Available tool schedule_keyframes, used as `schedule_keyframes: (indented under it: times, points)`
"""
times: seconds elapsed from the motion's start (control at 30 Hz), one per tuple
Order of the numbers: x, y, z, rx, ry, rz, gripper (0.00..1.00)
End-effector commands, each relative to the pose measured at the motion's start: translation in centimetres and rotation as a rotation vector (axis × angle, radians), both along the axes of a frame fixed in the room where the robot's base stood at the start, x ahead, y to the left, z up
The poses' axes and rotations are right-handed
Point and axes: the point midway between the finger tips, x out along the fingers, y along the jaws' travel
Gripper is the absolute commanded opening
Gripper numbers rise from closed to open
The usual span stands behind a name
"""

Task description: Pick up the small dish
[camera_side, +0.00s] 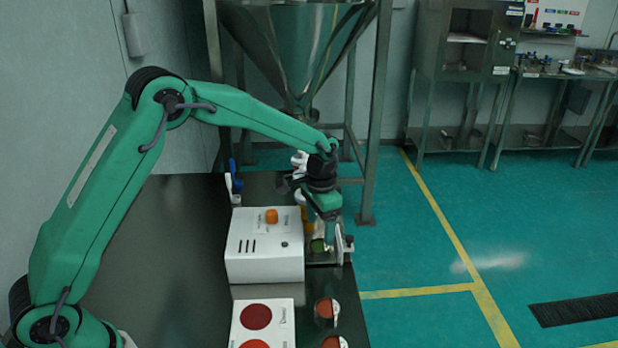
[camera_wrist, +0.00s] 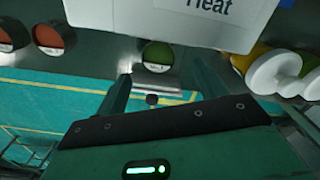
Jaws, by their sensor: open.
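A small round dish with green contents (camera_wrist: 158,55) sits beside the white box in the wrist view, just beyond and between my fingertips. In the side view the green dish (camera_side: 318,245) shows low beneath my gripper (camera_side: 324,222), partly hidden by it. In the wrist view my gripper (camera_wrist: 150,84) is open, with one finger to each side of the dish's line and nothing between them. I cannot tell whether the fingers touch the dish.
The white box (camera_side: 264,255) with an orange knob stands close left of my gripper. Small dishes with red contents (camera_side: 327,309) lie nearer the front, by a white card (camera_side: 282,320). A white and yellow object (camera_wrist: 275,75) is close at right in the wrist view.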

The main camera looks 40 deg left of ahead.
Motion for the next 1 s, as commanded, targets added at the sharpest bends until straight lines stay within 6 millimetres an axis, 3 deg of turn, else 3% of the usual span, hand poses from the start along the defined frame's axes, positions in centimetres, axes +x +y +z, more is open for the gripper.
schedule_keyframes:
  times: [0.27, 0.63, 1.0]
  points:
    - [-0.1, -0.1, -1.0, 0.000, 0.003, 0.000, 0.71]
    - [-0.1, -0.2, -4.8, 0.000, 0.002, 0.000, 0.71]
    - [-0.1, -0.2, -5.2, 0.000, 0.001, 0.000, 0.71]
